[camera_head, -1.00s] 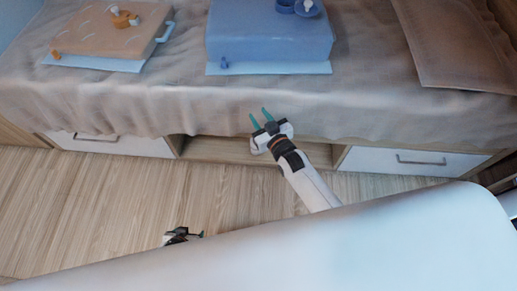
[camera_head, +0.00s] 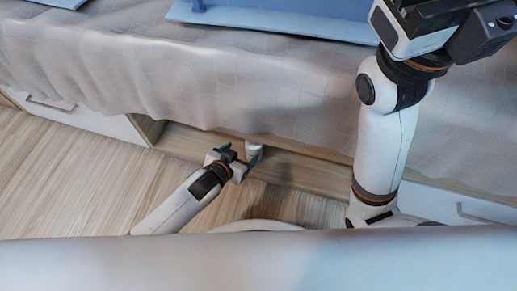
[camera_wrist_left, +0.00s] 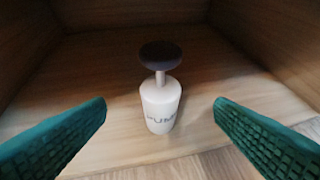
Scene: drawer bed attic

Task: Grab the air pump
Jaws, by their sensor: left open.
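The air pump (camera_wrist_left: 161,108) is a small white bottle with a thin stem and a dark round knob on top. It stands upright on the wooden floor of an open compartment, its lettering partly readable. In the head view the pump (camera_head: 254,148) shows as a small white shape by the gripper. My left gripper (camera_head: 240,157) is open at the compartment's front. In the left wrist view its green fingers (camera_wrist_left: 160,125) are spread left and right of the pump, with a gap on each side. My right arm rises at the right of the head view; its fingertips are out of frame.
The wooden compartment (camera_head: 300,178) has side walls and a back close around the pump. A cloth-covered bed (camera_head: 270,90) overhangs it. White drawers flank it, one at the left (camera_head: 80,118). Blue items (camera_head: 280,15) lie on the bed. Wooden floor is open at the left.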

